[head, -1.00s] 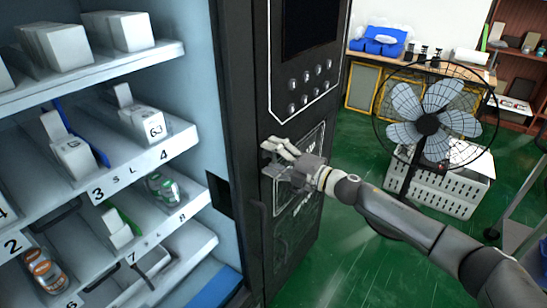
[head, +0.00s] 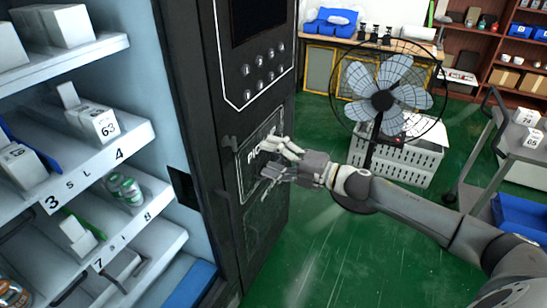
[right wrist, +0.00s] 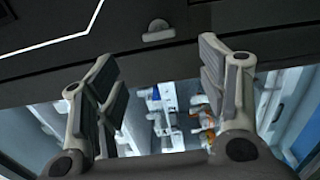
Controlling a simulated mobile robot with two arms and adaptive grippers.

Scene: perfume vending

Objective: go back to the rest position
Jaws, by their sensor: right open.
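My right gripper (head: 272,160) is open and empty in the head view, in front of the lower black panel of the vending machine (head: 262,100). In the right wrist view its two fingers (right wrist: 155,95) stand apart with nothing between them. Beyond them that view shows a dark surface with a small grey tab (right wrist: 158,32) and a bright strip with blurred small items. My right arm comes in from the right. My left gripper is in neither view.
Shelves (head: 130,148) with white boxes and green-white items fill the left. A black fan (head: 382,100) stands before a white crate (head: 405,160) beyond my right arm. A cart (head: 520,150) is at the right. Green floor (head: 340,260) lies open below my arm.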

